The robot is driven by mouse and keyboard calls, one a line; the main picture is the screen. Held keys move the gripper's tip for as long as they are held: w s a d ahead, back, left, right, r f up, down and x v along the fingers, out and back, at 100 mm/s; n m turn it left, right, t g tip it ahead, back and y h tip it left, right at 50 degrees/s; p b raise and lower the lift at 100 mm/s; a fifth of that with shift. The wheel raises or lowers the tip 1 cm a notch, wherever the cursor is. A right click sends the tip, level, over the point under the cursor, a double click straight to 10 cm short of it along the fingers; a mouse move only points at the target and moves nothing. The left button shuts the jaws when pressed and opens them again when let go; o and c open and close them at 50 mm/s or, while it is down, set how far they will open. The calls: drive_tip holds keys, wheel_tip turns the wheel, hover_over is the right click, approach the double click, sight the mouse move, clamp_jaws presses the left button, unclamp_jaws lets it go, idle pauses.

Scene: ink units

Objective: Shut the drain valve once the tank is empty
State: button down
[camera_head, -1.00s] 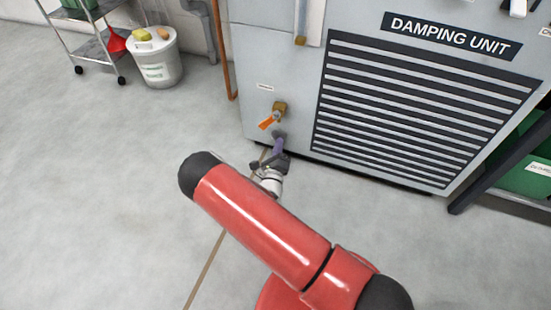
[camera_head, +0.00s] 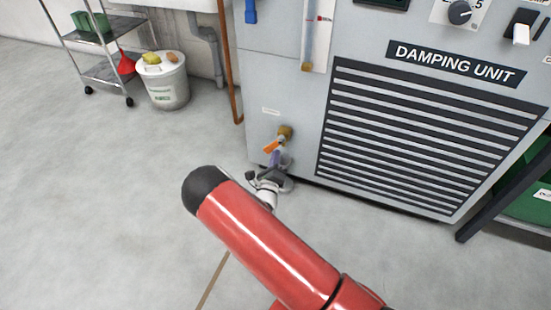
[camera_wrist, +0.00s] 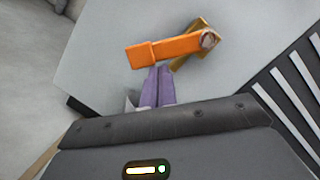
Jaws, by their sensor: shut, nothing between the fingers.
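The drain valve has a brass body (camera_head: 285,132) low on the front of the damping unit and an orange handle (camera_head: 271,146), which points down and left in the head view. In the wrist view the handle (camera_wrist: 165,50) reaches left from its pivot, at an angle to the brass body (camera_wrist: 178,62). My gripper (camera_head: 275,156) has purple fingers, shut and empty. In the wrist view its fingertips (camera_wrist: 159,70) are just below the handle; I cannot tell whether they touch it. A sight tube (camera_head: 312,35) with a red mark is on the panel above; its liquid level is unclear.
A white bucket (camera_head: 166,88) and a wheeled cart (camera_head: 98,40) stand at the left. A copper pipe (camera_head: 232,70) runs down beside the unit. Black louvres (camera_head: 420,130) lie right of the valve. The floor (camera_head: 90,190) at left is clear.

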drive_tip(key=shift+w+a+m, duration=0.1)
drive_tip(key=shift+a+m, duration=0.3)
drive_tip(key=shift+m, duration=0.4)
drive_tip(key=m, duration=0.1)
drive_tip(key=a+m+h, duration=0.1)
drive_tip(key=m, duration=0.2)
drive_tip(key=shift+w+a+r+h+b, duration=0.3)
drive_tip(key=shift+a+r+b, duration=0.05)
drive_tip(key=shift+r+b, duration=0.05)
drive_tip(key=m, duration=0.2)
drive_tip(key=a+r+m+h, duration=0.1)
drive_tip(key=m, duration=0.1)
drive_tip(key=r+m+h, duration=0.1)
drive_tip(key=shift+w+a+m, duration=0.3)
drive_tip(key=shift+a+m, duration=0.05)
drive_tip(key=shift+m, duration=0.05)
drive_tip(key=shift+f, duration=0.15)
drive_tip(key=s+a+f+b, duration=0.1)
drive_tip(key=s+a+f, duration=0.1)
drive_tip(key=s+f, duration=0.4)
drive_tip(key=s, duration=0.3)
drive_tip(key=shift+s+a, duration=0.2)
